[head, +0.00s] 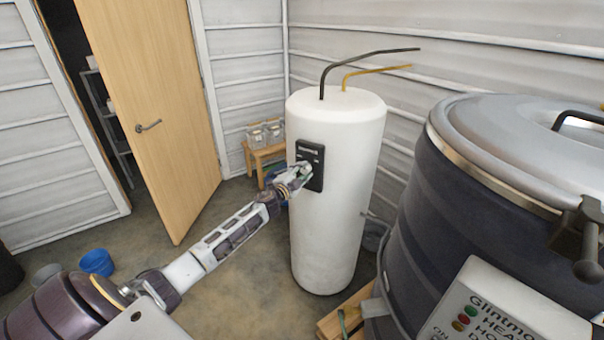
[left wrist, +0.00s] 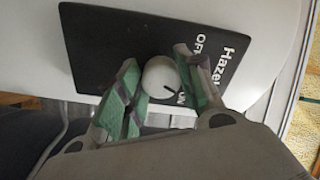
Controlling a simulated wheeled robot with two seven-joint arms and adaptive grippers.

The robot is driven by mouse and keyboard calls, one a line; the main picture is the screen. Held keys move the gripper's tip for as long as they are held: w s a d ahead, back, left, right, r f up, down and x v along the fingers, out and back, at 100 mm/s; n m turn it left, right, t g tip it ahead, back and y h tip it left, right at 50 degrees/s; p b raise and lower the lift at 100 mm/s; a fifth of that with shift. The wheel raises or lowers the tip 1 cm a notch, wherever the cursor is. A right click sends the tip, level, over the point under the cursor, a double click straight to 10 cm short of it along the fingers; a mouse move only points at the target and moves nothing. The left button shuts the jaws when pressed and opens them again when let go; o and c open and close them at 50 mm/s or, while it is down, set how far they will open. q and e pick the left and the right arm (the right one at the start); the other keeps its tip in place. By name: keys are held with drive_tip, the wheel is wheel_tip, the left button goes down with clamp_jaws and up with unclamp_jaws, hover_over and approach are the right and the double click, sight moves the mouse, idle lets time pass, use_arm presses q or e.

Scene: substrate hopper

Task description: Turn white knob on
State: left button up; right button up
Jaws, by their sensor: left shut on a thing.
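The white knob (left wrist: 160,77) is on a black panel (left wrist: 95,45) with white lettering, partly covered by my fingers. It has a dark pointer line. In the head view the black panel (head: 314,152) is on the front of a white cylindrical tank (head: 338,235), and my gripper hides the knob. My left gripper (head: 303,169) reaches the panel. In the left wrist view its green-padded fingers (left wrist: 160,88) are on both sides of the knob, shut on it. My right gripper is not in view.
A large dark drum (head: 430,210) with a grey lid stands close to the tank's right. A wooden door (head: 150,110) stands open at the left. A small wooden stool (head: 262,153) with jars is behind the tank. Blue bowl (head: 97,262) lies on the floor.

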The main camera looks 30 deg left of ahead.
use_arm(q)
drive_tip(key=shift+m, duration=1.2)
drive_tip(key=shift+o, duration=0.2)
drive_tip(key=shift+m, duration=0.9)
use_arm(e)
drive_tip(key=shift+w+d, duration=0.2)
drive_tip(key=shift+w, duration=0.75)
use_arm(q)
drive_tip(key=shift+c, duration=0.2)
drive_tip(key=o, duration=1)
drive_tip(key=shift+o, duration=0.2)
drive_tip(key=shift+s, duration=0.75)
drive_tip(key=s, duration=1)
drive_tip(key=shift+s+d, duration=0.25)
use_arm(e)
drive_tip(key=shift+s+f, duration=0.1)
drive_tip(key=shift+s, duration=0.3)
